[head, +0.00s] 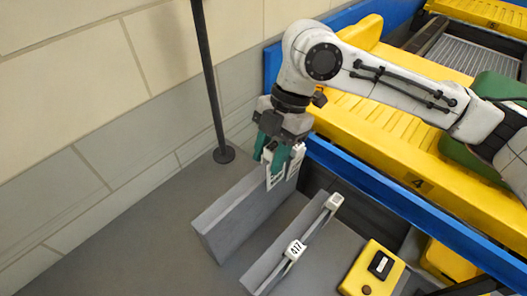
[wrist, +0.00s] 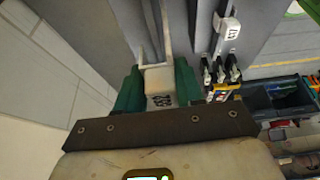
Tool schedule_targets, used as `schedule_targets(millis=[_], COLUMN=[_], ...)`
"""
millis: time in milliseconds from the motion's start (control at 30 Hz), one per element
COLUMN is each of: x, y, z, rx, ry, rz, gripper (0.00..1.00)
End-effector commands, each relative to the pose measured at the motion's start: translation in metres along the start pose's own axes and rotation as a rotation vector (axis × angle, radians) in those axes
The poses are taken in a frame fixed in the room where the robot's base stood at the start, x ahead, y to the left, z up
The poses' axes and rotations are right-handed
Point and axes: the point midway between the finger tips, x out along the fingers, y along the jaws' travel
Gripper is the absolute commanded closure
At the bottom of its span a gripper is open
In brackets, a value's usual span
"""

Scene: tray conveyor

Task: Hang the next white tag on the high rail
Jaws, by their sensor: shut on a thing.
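My gripper (head: 279,155), with green fingers, is shut on a white tag (wrist: 160,88) above the far end of the taller grey panel (head: 240,212). White parts with black marks show on both sides of one finger in the head view (head: 274,172). In the wrist view the tag sits between the fingers, with thin white strips reaching toward a narrow rail. I cannot tell whether they touch it.
A yellow box with a black switch (head: 372,268) is at the lower right. The yellow conveyor (head: 420,150) with a blue edge runs behind on the right. A black post (head: 212,90) stands by the tiled wall on the left. The grey floor at lower left is clear.

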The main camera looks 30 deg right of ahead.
Motion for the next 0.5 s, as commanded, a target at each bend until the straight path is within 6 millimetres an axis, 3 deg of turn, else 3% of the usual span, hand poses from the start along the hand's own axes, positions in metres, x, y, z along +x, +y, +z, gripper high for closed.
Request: schedule_targets(millis=[500], x=[0.027], y=[0.000], z=[0.011], rx=[0.000], ry=[0.002], rz=[0.000], gripper=[0.94])
